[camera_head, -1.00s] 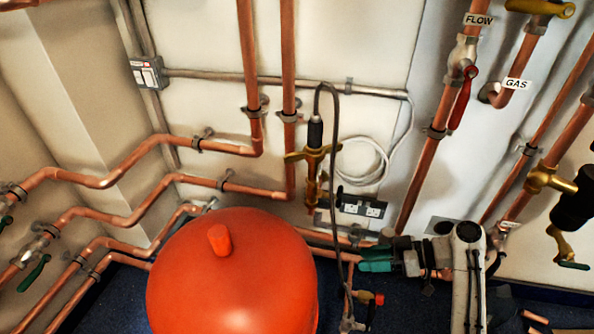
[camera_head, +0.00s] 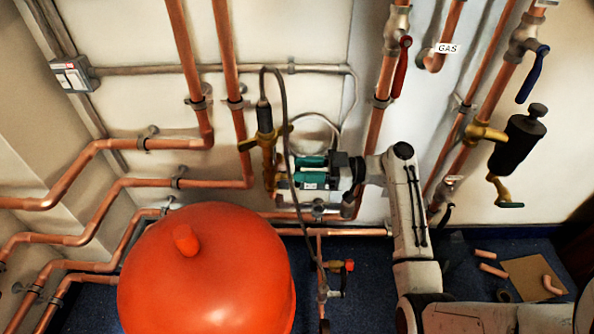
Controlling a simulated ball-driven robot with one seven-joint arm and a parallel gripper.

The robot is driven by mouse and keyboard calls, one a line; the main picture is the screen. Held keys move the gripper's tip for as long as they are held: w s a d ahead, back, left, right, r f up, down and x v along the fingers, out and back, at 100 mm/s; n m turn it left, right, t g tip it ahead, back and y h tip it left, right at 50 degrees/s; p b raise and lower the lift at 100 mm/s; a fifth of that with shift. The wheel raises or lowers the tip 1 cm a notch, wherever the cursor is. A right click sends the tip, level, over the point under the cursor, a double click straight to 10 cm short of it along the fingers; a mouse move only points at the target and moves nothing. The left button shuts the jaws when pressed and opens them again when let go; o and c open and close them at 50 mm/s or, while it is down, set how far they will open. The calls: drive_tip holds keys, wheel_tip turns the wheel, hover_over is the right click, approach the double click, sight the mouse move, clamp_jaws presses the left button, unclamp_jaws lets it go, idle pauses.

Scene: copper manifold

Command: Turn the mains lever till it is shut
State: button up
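No label reading MAINS can be made out. A blue lever (camera_head: 532,73) hangs tilted from a valve on the pipe at the upper right; the label (camera_head: 548,2) above it is cut off by the frame edge. A red lever (camera_head: 401,67) hangs along another pipe. A small label (camera_head: 450,180) low on the right is unreadable, with a dark handle (camera_head: 447,214) below it. My gripper (camera_head: 297,172), with two green fingers apart, points left near the lower wall pipes. It looks empty and is far left of the blue lever.
A large red tank (camera_head: 205,275) stands in front, left of my arm. A brass fitting with a cable (camera_head: 266,140) is just left of my gripper. A black canister on a brass valve (camera_head: 517,140) juts out below the blue lever. Pipe offcuts and a board (camera_head: 533,278) lie on the floor.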

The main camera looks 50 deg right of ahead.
drive_tip(key=shift+x, duration=1.05)
clamp_jaws()
